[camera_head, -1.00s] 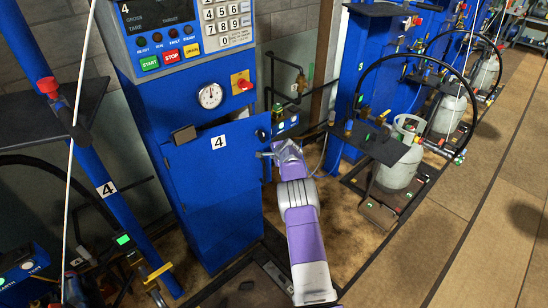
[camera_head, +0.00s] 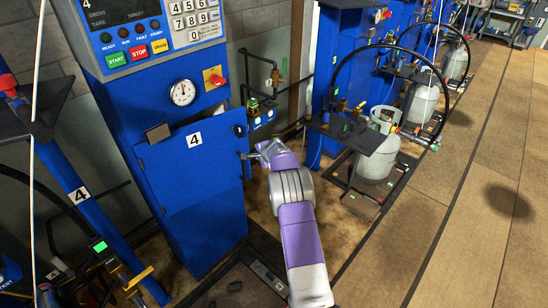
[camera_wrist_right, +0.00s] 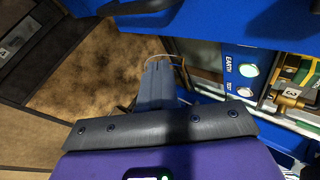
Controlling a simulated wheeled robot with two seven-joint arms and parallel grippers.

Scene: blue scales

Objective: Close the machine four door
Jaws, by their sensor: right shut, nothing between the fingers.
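The machine four door (camera_head: 168,178) is a blue panel with a white "4" label, on the front of the blue cabinet (camera_head: 207,243). It looks ajar, its upper edge standing out from the cabinet front. A dark round fitting (camera_head: 238,130) is near its right edge. My right gripper (camera_head: 256,154) is just right of the door's right edge; I cannot tell whether it touches. The right wrist view shows its fingers (camera_wrist_right: 160,82) together and empty, below a blue panel with a dark handle (camera_wrist_right: 138,6). My left gripper is not in view.
A control panel (camera_head: 150,30) and a gauge (camera_head: 183,92) are above the door. An EARTH/TEST box (camera_wrist_right: 238,78) is close right of the fingers in the wrist view. Grey gas cylinders (camera_head: 378,160) stand at right. The brown floor (camera_head: 480,230) on the right is clear.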

